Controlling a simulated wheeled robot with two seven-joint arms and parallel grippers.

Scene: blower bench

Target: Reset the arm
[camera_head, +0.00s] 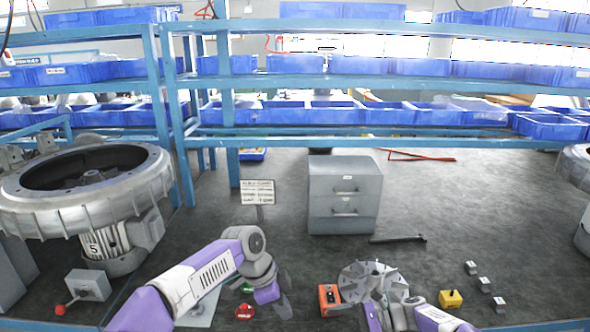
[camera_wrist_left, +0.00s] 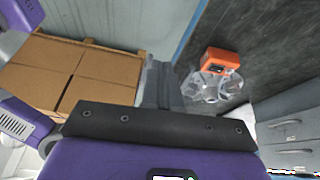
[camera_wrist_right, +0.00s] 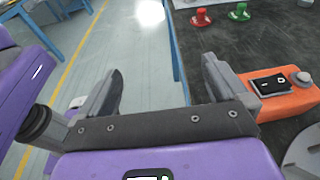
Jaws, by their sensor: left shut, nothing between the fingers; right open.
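My left gripper (camera_head: 284,300) reaches in from the left over the bench's front part, and its fingers are shut and empty. In the left wrist view its closed fingers (camera_wrist_left: 163,82) show with nothing between them. My right gripper is low in the head view, at the finned grey impeller (camera_head: 365,272), and partly overlaps it. In the right wrist view the right gripper (camera_wrist_right: 160,88) has its fingers wide apart and empty, with floor and the bench edge beyond. Its right finger is beside the orange switch box (camera_wrist_right: 285,98); I cannot tell whether they touch.
A grey drawer cabinet (camera_head: 344,195), a hammer (camera_head: 398,239), a yellow block (camera_head: 450,299) and small grey blocks (camera_head: 484,284) stand on the bench. A red knob (camera_head: 245,311) lies near my left gripper. A large blower (camera_head: 88,190) stands left. Shelves with blue bins (camera_head: 400,66) span the back.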

